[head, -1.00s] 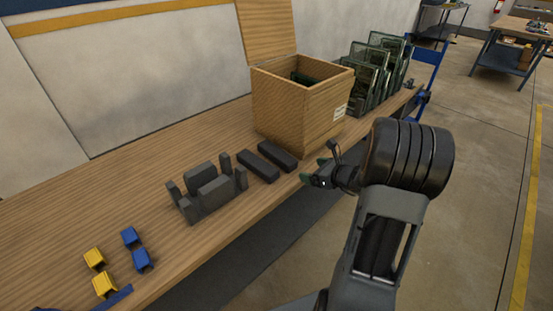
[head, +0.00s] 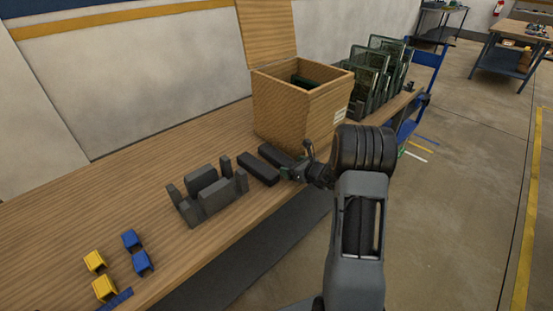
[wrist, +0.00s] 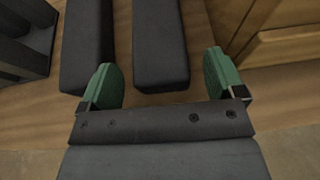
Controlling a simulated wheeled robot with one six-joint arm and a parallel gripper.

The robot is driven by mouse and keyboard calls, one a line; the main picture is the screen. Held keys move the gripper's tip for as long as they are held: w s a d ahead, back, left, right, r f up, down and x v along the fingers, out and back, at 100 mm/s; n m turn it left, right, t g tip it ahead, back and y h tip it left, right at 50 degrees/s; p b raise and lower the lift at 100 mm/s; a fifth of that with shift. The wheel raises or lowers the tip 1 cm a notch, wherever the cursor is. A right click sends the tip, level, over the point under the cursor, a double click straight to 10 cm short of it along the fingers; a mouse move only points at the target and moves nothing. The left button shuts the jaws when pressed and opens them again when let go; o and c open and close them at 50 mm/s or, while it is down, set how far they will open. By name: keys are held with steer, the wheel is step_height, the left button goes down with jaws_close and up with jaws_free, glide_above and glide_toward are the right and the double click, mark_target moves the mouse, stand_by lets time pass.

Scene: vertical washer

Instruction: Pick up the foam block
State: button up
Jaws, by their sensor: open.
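Two long dark grey blocks that look like foam lie side by side on the bench, the left foam block (head: 258,168) and the right foam block (head: 273,154). They also show in the wrist view as a left block (wrist: 88,45) and a right block (wrist: 160,42). My gripper (head: 292,172) is at the bench's front edge by the near end of the right block. In the wrist view my gripper (wrist: 163,82) has its green fingers spread and nothing held. The near end of the right block appears between the fingertips; the left finger overlaps the left block's edge. Contact cannot be told.
A wooden box (head: 290,112) with a raised lid stands just behind the blocks. A dark grey rack (head: 190,210) with upright pieces is to their left. Yellow blocks (head: 95,261) and blue blocks (head: 131,239) lie farther left. Green-framed racks (head: 365,85) stand behind the box.

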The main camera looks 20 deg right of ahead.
steer(key=shift+x, duration=0.9)
steer(key=c, duration=1)
steer(key=shift+r, duration=0.1)
steer(key=shift+r, duration=0.5)
step_height(320, 180, up, 2)
steer(key=shift+r, duration=0.2)
steer(key=w+r+v, duration=0.1)
steer(key=r+v, duration=0.2)
steer(key=v, duration=1.3)
steer(key=shift+s+r+p, duration=0.15)
steer(key=shift+s+p, duration=0.05)
steer(key=shift+p, duration=0.1)
